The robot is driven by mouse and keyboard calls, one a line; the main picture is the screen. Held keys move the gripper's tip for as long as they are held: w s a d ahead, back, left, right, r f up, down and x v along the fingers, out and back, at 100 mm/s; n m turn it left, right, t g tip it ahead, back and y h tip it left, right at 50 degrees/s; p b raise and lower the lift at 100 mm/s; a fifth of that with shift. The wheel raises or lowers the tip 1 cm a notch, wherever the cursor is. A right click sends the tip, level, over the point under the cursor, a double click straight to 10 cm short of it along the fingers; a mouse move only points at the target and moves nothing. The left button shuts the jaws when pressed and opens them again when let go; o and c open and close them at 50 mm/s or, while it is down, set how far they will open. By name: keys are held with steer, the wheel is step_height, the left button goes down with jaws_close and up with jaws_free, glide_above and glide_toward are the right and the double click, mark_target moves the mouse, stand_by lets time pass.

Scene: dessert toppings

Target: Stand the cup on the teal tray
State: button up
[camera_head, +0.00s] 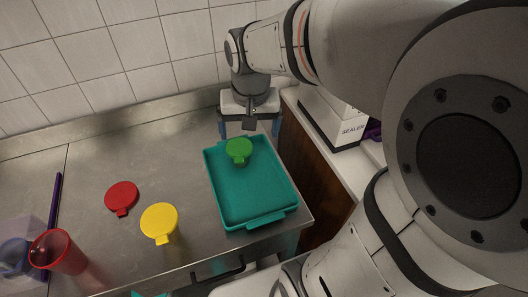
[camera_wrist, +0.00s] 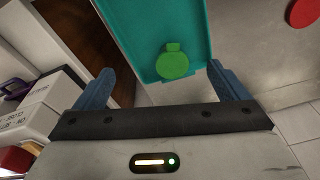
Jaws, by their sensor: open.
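A red see-through cup (camera_head: 60,252) stands at the left front of the steel counter, far from my gripper. The teal tray (camera_head: 252,204) lies at the counter's right end and also shows in the wrist view (camera_wrist: 142,22). A green round lid with a tab (camera_head: 238,147) lies in its far part, also in the wrist view (camera_wrist: 174,65). My gripper (camera_head: 250,125) is over the tray's far end, with its blue fingers wide apart and nothing between them; they also show in the wrist view (camera_wrist: 160,72). The cup is not in the wrist view.
A red lid (camera_head: 121,197) and a yellow lid (camera_head: 160,221) lie between cup and tray. A clear container with a bluish thing (camera_head: 16,257) and a purple stick (camera_head: 55,200) are at far left. A tiled wall backs the counter. A white box marked SEALER (camera_head: 338,118) stands right.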

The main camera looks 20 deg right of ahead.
steer(key=s+n+t, duration=0.1)
steer(key=s+n, duration=0.2)
steer(key=s, duration=0.7)
steer(key=shift+d+t, duration=0.2)
steer(key=shift+t, duration=0.1)
